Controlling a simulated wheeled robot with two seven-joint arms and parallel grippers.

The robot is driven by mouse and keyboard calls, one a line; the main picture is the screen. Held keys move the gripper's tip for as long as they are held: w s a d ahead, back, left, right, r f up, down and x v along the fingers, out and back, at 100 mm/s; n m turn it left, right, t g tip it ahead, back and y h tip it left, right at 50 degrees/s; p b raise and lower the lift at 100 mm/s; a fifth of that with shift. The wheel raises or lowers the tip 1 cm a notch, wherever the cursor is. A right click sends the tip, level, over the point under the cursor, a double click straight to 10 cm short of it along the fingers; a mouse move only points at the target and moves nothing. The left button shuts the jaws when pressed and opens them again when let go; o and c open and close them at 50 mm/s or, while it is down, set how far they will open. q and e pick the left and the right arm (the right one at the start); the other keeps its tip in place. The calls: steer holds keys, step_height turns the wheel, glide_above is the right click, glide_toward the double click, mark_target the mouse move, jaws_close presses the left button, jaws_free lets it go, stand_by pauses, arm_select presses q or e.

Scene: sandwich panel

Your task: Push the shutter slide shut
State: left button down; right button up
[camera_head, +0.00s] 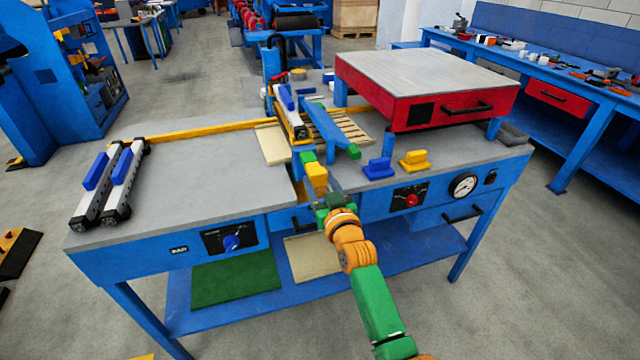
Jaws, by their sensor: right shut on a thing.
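The blue workbench (215,187) holds a press station at its middle. A yellow block with a green end (316,175), seemingly the shutter slide's grip, stands by a slot at the bench's front edge. My right gripper (326,192) reaches up from the bottom, at this block, and is shut on it; the fingertips are small and partly hidden by my own wrist. A blue bar with a green end (333,132) lies slantwise above a slatted wooden piece (345,125) behind the grip. How far the slide stands open is not clear. My left gripper is not in view.
A red box with a grey top (425,85) stands at the back right. Blue (379,168) and yellow (414,161) blocks lie before it. Two rail clamps (112,183) lie at the left. The bench's left top is largely clear.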

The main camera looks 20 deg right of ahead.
mark_target(319, 182)
steer(key=shift+w+b, duration=1.2)
steer(key=shift+w, duration=0.15)
steer(key=shift+w+f+b, duration=0.1)
steer(key=shift+w+b, duration=0.85)
steer(key=shift+b, duration=0.15)
steer(key=o, duration=1.1)
steer(key=shift+c, duration=0.2)
steer(key=s+p, duration=0.2)
steer(key=p, duration=0.1)
steer(key=s+p, duration=0.6)
steer(key=shift+s+d+r, duration=0.1)
steer(key=shift+s+r, duration=0.1)
steer(key=shift+r, duration=0.05)
steer(key=shift+s+p, duration=0.25)
steer(key=shift+p, duration=0.05)
steer(key=shift+s+f, duration=0.1)
steer(key=shift+f, duration=0.05)
